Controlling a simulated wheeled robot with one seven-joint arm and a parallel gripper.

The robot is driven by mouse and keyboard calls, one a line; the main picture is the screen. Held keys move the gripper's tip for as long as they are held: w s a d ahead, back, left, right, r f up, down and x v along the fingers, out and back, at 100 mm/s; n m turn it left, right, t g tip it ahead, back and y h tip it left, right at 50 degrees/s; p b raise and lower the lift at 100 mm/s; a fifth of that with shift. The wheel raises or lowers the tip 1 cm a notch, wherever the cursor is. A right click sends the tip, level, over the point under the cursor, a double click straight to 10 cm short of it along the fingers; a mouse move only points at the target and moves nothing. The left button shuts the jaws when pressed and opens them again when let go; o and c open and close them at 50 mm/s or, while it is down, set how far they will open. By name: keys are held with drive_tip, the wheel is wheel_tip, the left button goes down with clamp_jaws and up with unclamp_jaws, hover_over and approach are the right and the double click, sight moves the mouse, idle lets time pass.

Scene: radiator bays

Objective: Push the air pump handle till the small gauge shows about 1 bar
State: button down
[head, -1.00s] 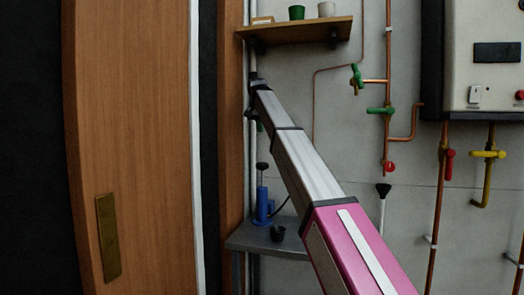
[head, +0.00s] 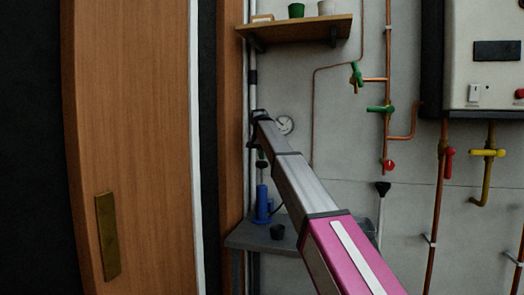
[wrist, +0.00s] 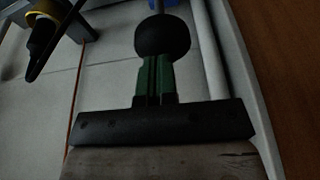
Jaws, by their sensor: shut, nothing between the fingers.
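The air pump (head: 262,205) is blue and stands upright on a low grey shelf in the head view. Its handle has a dark round knob (wrist: 163,36) on top, large in the wrist view. My gripper (wrist: 155,60) has green fingers, shut and empty, just above the knob; I cannot tell whether they touch it. In the head view my gripper (head: 261,153) is directly over the pump.
A wooden shelf (head: 300,27) with cups is above. A wooden door (head: 130,150) is at left. Copper pipes with valves and a boiler (head: 485,60) are at right.

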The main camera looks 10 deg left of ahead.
drive_tip(key=shift+f, duration=0.2)
wheel_tip(320, 180, down, 6)
drive_tip(key=shift+s+f, duration=0.1)
drive_tip(key=shift+f, duration=0.1)
idle(0.3)
drive_tip(key=shift+r, duration=0.3)
drive_tip(key=w+v, duration=0.1)
drive_tip(key=v, duration=1.2)
drive_tip(key=shift+r, duration=0.4)
idle(0.4)
